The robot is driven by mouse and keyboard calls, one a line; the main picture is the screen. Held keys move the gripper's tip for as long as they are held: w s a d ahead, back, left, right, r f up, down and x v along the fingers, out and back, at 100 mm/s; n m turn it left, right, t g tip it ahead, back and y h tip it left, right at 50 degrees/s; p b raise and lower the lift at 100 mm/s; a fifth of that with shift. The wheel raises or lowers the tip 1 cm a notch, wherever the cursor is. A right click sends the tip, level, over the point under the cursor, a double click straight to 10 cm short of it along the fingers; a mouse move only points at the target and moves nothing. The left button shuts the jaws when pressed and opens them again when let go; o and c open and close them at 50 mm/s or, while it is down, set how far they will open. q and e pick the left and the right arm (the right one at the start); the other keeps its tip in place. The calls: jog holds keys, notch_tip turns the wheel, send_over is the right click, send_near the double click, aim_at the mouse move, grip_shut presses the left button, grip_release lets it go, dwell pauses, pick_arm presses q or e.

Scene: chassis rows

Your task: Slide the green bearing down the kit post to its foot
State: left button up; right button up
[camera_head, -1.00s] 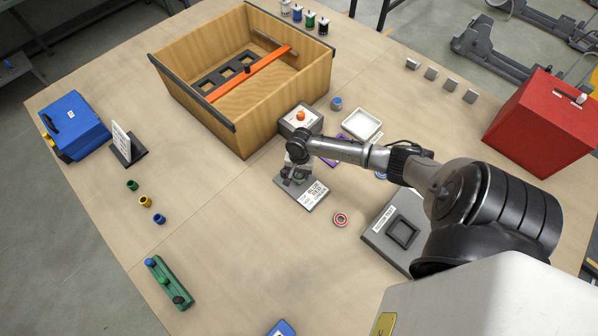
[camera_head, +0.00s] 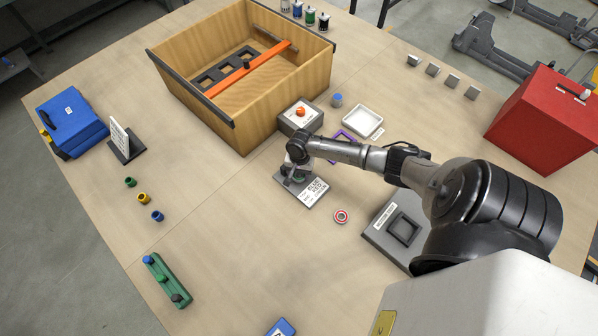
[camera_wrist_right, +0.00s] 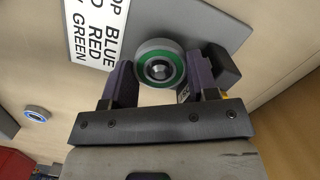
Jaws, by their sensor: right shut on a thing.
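The green bearing (camera_wrist_right: 160,63), a grey ring with a green band, sits between the fingers of my right gripper (camera_wrist_right: 165,88) in the right wrist view. The gripper is shut on it. The post's round top shows in the bearing's centre, so the bearing is around the post. In the head view my right gripper (camera_head: 294,176) is low over the grey kit base (camera_head: 283,184) and largely hides bearing and post. The gap below the bearing cannot be judged. The kit's white label (camera_head: 313,191) lists blue, red, green. My left gripper is out of view.
A red bearing (camera_head: 342,216) lies right of the kit base. A blue-banded bearing (camera_wrist_right: 37,113) shows in the right wrist view. A grey box with an orange button (camera_head: 300,112) and a wooden crate (camera_head: 240,135) stand behind. A grey fixture (camera_head: 375,233) is at right.

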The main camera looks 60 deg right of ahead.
jog(key=shift+f+b, duration=0.55)
jog(key=shift+f, duration=0.45)
jog(key=shift+f, duration=0.1)
jog(key=o, duration=1)
jog(key=shift+s, duration=0.25)
jog(key=shift+o, duration=0.2)
jog(key=shift+w, duration=0.1)
